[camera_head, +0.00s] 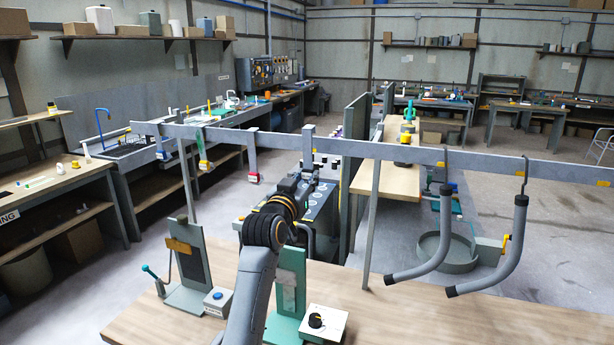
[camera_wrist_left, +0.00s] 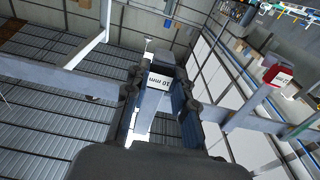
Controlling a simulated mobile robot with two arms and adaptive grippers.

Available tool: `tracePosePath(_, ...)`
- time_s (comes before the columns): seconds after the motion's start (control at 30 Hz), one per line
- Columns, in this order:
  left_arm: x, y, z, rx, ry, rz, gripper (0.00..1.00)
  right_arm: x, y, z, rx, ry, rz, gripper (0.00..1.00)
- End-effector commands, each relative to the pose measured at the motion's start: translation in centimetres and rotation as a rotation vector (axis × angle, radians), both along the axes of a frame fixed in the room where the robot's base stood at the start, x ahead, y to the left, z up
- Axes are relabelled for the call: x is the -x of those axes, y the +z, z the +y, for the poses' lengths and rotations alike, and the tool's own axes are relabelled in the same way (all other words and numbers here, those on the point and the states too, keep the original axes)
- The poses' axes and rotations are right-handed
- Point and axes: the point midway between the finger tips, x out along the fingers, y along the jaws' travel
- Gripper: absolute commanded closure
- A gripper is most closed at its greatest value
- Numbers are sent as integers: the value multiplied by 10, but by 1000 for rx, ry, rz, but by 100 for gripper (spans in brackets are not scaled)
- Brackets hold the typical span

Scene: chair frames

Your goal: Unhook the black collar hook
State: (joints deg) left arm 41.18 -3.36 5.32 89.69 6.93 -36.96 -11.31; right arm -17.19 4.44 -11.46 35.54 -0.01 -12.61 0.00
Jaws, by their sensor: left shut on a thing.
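The black collar hook (camera_head: 308,140) is a grey strap hanging on the long grey rail (camera_head: 400,153). In the left wrist view its grey shank and white label (camera_wrist_left: 160,79) show between my fingers, with a dark block at the far end. My left gripper (camera_head: 302,176) is shut on this hook; it also shows in the left wrist view (camera_wrist_left: 158,98). The hook's lower part is mostly hidden by the gripper in the head view. A yellow collar hook (camera_head: 204,163) and a red collar hook (camera_head: 253,177) hang farther left on the rail. My right gripper is out of view.
Two bent grey tubes (camera_head: 424,262) (camera_head: 511,245) with black ends hang from the rail at right. Below stands a wooden bench (camera_head: 400,315) with green fixtures (camera_head: 187,250) and a white knob box (camera_head: 323,322). A grey post (camera_head: 373,215) holds the rail.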

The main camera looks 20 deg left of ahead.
Motion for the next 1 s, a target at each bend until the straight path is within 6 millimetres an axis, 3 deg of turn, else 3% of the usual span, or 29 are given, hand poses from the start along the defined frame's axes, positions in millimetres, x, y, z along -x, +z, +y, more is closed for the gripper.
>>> tracePosePath(0.73, 10, 1, 0, 0, 0, 0, 100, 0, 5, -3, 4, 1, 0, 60)
tracePosePath(1.0, 29, 7, 1, 0, 0, -1, 100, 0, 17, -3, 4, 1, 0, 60)
